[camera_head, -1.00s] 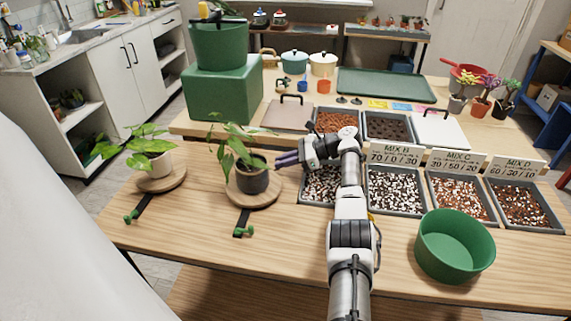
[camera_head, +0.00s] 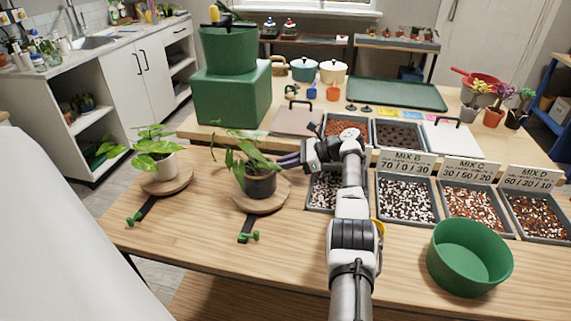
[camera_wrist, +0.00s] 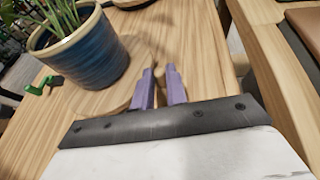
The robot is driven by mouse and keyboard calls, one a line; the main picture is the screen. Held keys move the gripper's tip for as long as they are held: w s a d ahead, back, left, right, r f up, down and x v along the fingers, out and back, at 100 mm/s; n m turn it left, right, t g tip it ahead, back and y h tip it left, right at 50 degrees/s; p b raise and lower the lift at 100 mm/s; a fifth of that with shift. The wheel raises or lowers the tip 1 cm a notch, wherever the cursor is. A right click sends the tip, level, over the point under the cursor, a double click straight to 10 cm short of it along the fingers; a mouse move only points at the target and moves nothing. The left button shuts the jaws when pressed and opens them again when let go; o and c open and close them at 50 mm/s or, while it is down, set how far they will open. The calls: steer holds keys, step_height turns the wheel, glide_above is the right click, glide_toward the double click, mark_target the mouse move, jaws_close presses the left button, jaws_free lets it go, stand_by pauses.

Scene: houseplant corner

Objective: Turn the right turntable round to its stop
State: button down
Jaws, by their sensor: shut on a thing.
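The right turntable (camera_head: 262,208) is a round wooden disc near the middle of the front table. A dark pot (camera_head: 261,187) with a leafy plant (camera_head: 240,150) stands upright on it. A black strip with a green knob (camera_head: 254,237) lies at its front. My gripper (camera_head: 281,160) is at the disc's back right side, right of the pot. In the wrist view its purple fingers (camera_wrist: 160,72) are close together at the edge of the turntable (camera_wrist: 112,97), shut on part of it; the exact grip is hard to see. The pot appears blue there (camera_wrist: 85,48).
The left turntable (camera_head: 150,190) bears a white-potted plant (camera_head: 160,163). Trays of mix (camera_head: 406,200) with signs stand right of my gripper. A green bowl (camera_head: 469,258) is at the front right.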

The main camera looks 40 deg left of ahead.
steer(key=shift+w+d+r, duration=0.1)
steer(key=shift+w+r, duration=0.15)
steer(key=shift+w, duration=0.05)
steer(key=c, duration=1.4)
jaws_free()
steer(key=shift+w+f, duration=0.1)
steer(key=shift+f, duration=0.05)
steer(key=shift+r, duration=0.25)
step_height(320, 180, up, 20)
steer(key=b, duration=0.1)
steer(key=shift+f, duration=0.25)
